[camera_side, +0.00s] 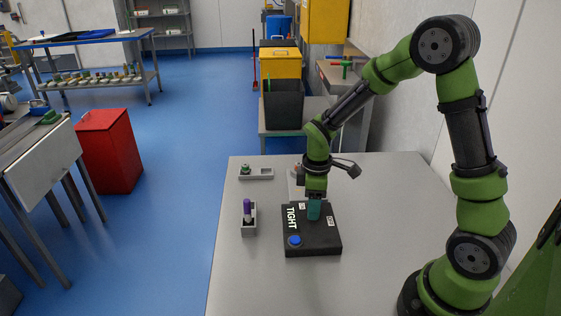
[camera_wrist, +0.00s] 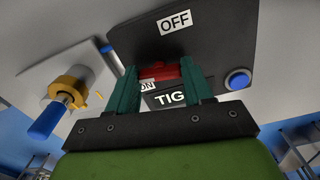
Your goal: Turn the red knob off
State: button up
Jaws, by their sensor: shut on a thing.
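The red knob (camera_wrist: 165,74) shows in the wrist view on a black box (camera_wrist: 212,48). My gripper (camera_wrist: 158,66) has a teal finger on each side of the knob and is shut on it. The box has an OFF label (camera_wrist: 175,21) above the knob in the picture and a partly covered ON label (camera_wrist: 147,86) by the left finger. In the side view my gripper (camera_side: 313,212) points down onto the black box (camera_side: 322,243), and the knob is hidden there. The knob's exact turn is hard to tell.
A blue button (camera_side: 294,240) is on the box near its front left corner. A holder with a purple-topped piece (camera_side: 247,208) stands to the left. A pale plate with a brass ring (camera_wrist: 72,91) and blue handle is beside the box.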

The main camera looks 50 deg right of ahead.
jog(key=m, duration=1.2)
jog(key=shift+m, duration=2.2)
jog(key=o, duration=1)
jog(key=shift+o, duration=0.2)
notch_tip(320, 180, up, 17)
